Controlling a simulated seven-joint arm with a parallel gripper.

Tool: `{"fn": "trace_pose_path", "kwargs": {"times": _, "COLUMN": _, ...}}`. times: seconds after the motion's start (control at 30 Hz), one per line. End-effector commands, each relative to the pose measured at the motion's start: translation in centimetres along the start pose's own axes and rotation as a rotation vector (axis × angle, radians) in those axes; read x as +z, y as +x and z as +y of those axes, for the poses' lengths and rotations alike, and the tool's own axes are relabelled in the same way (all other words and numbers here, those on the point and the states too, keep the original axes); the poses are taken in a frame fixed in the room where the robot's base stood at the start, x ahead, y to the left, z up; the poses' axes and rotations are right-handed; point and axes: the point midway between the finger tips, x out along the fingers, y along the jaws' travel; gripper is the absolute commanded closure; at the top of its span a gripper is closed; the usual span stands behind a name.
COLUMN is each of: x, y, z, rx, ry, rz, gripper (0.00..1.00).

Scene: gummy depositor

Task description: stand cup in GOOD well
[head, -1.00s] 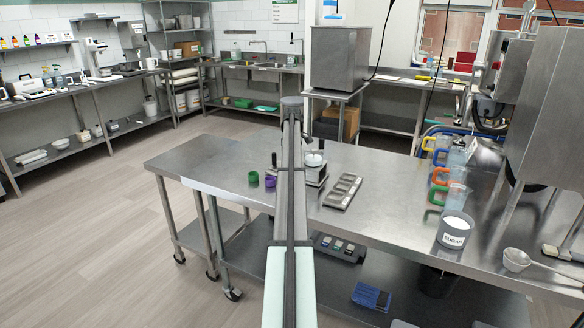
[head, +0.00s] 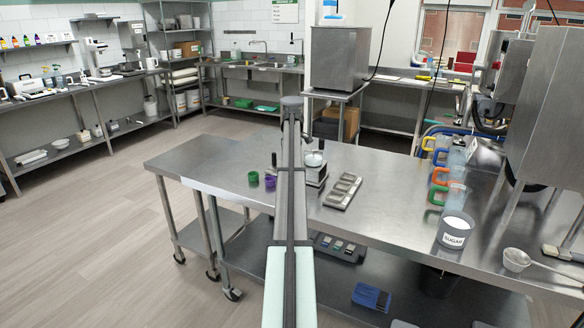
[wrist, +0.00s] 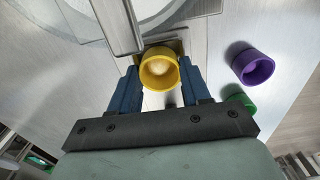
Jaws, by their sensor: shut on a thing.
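A yellow cup (wrist: 158,68) is between the blue fingers of my gripper (wrist: 159,80) in the wrist view. The fingers are shut on it from both sides, and I see into its open mouth, with something pale inside. A steel edge lies just beyond the cup; I cannot tell whether they touch. In the head view my arm hides the gripper and the yellow cup. A steel tray with several wells (head: 343,191) lies on the table right of my arm. No GOOD label is readable, so I cannot tell which well it is.
A purple cup (wrist: 252,67) and a green cup (wrist: 238,100) stand right of my gripper. In the head view a small device with a round top (head: 315,168) stands beside my arm. Colour-handled jugs (head: 440,175) and a sugar tub (head: 455,232) stand at right.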

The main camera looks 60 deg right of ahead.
Motion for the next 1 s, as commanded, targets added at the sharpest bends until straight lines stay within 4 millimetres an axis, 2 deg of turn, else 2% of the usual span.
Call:
{"fn": "trace_pose_path", "kwargs": {"times": 0.63, "x": 0.0, "y": -2.1, "z": 0.0, "rx": 0.0, "ry": 0.0, "rz": 0.0, "gripper": 0.95}}
{"fn": "trace_pose_path", "kwargs": {"times": 1.0, "x": 0.0, "y": -2.4, "z": 0.0, "rx": 0.0, "ry": 0.0, "rz": 0.0, "gripper": 0.95}}
